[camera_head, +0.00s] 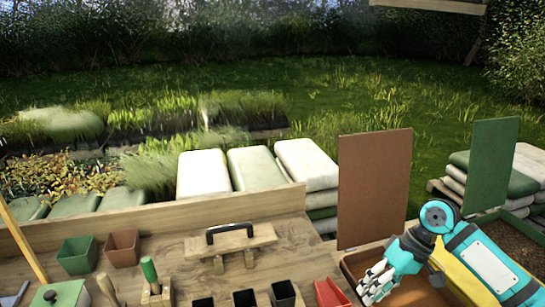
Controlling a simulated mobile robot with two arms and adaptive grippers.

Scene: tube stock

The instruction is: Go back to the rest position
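My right arm comes in from the lower right, with teal, yellow and white parts. Its pale grey gripper (373,284) is over the left part of a brown box (352,270) at the bench's right side. The fingers are small and overlap in this view, so I cannot tell whether they are open or shut. No held thing is visible at the fingers. The arm hides part of the box. My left gripper is not in view.
A brown panel (374,188) and a green panel (490,165) stand upright at the right. A wooden carrier with a black handle (230,230), small pots (122,247), black containers (283,294) and a red container (331,293) occupy the bench (310,250).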

